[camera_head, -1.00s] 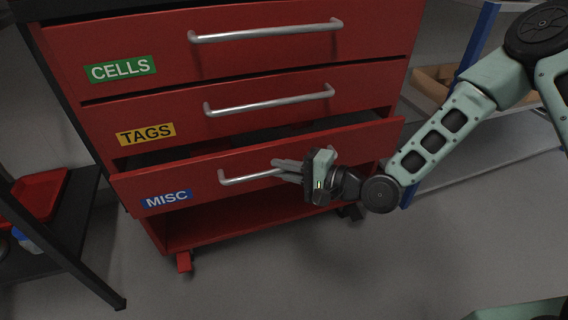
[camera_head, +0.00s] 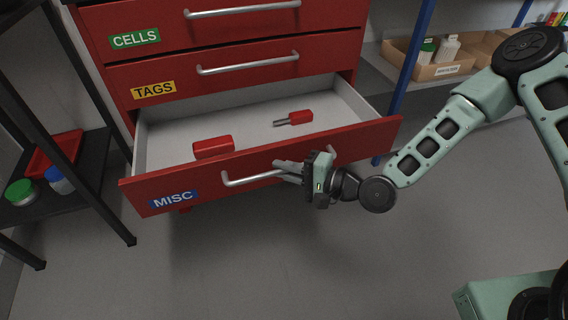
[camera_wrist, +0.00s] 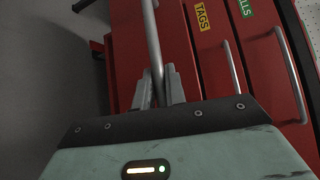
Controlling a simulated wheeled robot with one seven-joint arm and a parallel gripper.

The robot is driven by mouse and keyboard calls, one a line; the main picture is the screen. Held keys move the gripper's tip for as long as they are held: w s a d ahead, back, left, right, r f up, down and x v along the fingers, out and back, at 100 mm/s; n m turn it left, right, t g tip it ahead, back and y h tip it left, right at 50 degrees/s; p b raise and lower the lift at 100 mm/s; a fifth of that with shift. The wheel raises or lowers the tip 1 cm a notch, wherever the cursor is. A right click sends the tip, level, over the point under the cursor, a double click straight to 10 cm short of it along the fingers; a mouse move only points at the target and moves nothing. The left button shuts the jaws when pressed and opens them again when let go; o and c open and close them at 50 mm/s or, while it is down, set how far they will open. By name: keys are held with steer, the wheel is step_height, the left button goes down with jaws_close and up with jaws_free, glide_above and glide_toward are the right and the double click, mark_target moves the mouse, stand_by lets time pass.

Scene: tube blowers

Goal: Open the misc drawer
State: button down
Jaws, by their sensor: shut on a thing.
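The misc drawer (camera_head: 260,165) is the lowest drawer of a red cabinet, with a blue MISC label (camera_head: 173,199) on its front. It stands pulled well out, and its grey inside shows. My gripper (camera_head: 285,169) is shut on the right part of the drawer's silver bar handle (camera_head: 243,181). In the wrist view my two fingers (camera_wrist: 157,92) sit on either side of the handle bar (camera_wrist: 152,40). Inside the drawer lie a red block-like item (camera_head: 213,147) and a red-handled tool (camera_head: 297,118) with grey prongs.
The TAGS drawer (camera_head: 235,75) and CELLS drawer (camera_head: 240,25) above are shut. A black shelf with a red tray (camera_head: 55,152) stands at left. At right, a blue-post rack holds a cardboard bin (camera_head: 430,68). The floor before the drawer is clear.

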steer(key=shift+s+d, duration=0.1)
steer(key=shift+s, duration=0.05)
steer(key=c, duration=1.5)
jaws_free()
steer(key=shift+o, duration=0.2)
steer(key=p+v, duration=0.3)
steer(key=v, duration=1.4)
steer(key=shift+s+d+p, duration=0.15)
steer(key=shift+s+p, duration=0.05)
steer(key=shift+p, duration=0.2)
